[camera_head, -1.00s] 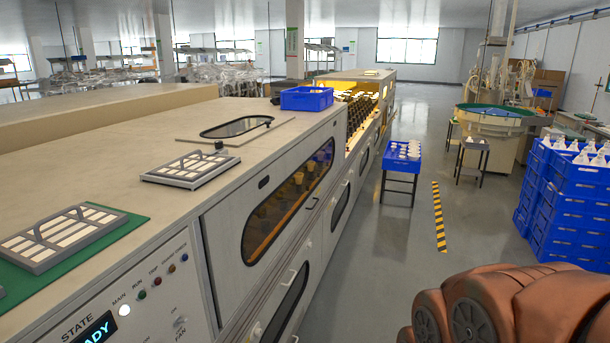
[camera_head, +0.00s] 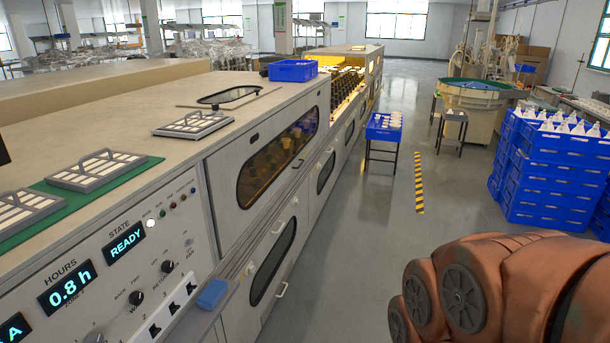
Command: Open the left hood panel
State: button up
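The long beige burn-in machine (camera_head: 330,145) runs along the left side. Its near upper front panel (camera_head: 222,180) has a dark-rimmed rounded window (camera_head: 275,152), with rows of bulbs dimly visible behind it. This panel looks shut. A flat panel with a dark oval window (camera_head: 229,96) lies on the machine's top. The label "left hood panel" shows nowhere, so I cannot tell which panel bears that name. My reddish-brown arm fills the lower right, but my gripper is not in view.
The control face (camera_head: 125,265) reads READY and 0.8 h. A blue bin (camera_head: 293,71) and grey vent frames (camera_head: 193,124) sit on top. A blue tray stand (camera_head: 383,127) and stacked blue crates (camera_head: 548,175) flank the open grey aisle (camera_head: 345,235).

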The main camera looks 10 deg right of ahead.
aim_at(224, 168)
jog(key=u, duration=0.25)
jog(key=k, duration=0.3)
jog(key=z, duration=1.3)
jog(key=i, duration=1.5)
jog(key=u, duration=0.55)
jog(key=i, duration=0.9)
jog(key=u, duration=1.3)
jog(key=i, duration=0.35)
jog(key=u, duration=0.3)
